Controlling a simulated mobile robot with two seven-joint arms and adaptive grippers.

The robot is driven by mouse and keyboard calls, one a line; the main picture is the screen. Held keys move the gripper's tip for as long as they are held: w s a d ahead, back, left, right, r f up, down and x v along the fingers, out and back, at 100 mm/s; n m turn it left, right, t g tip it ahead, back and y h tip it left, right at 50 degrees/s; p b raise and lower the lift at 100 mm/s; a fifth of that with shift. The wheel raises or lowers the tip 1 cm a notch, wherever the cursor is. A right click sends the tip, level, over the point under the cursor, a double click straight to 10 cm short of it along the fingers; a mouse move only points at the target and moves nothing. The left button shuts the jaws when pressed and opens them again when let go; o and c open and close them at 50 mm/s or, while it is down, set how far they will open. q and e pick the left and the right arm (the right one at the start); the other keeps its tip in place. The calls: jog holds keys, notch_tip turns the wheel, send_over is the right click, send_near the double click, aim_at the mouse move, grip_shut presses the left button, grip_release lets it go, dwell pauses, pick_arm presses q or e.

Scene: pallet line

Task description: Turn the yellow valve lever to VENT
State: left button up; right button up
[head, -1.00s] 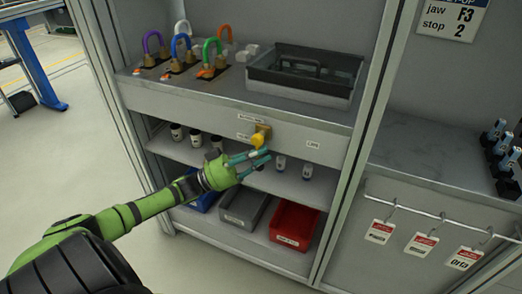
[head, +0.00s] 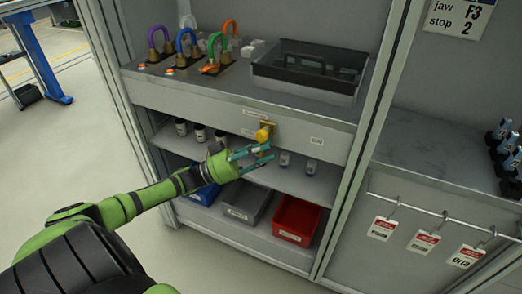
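The yellow valve lever (head: 263,135) sits on a brass-coloured mount on the front of the grey cabinet shelf. Small white labels are above it, to its left and to its right; the right one (head: 317,140) and the others are too small to read surely. My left gripper (head: 268,155) is just below the lever knob, its two teal fingers apart and pointing right. A bit of yellow shows by the fingertips; I cannot tell whether they touch the lever. My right gripper is not in view.
Coloured padlocks (head: 187,42) and a dark tray (head: 307,72) stand on the shelf above. Small dark containers (head: 200,133) stand on the shelf below. Blue, grey and red bins (head: 297,219) are at the bottom. Tags (head: 384,229) hang from a rail at right.

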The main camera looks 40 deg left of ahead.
pick_arm(q)
jog(key=v, duration=1.2)
dwell(0.3)
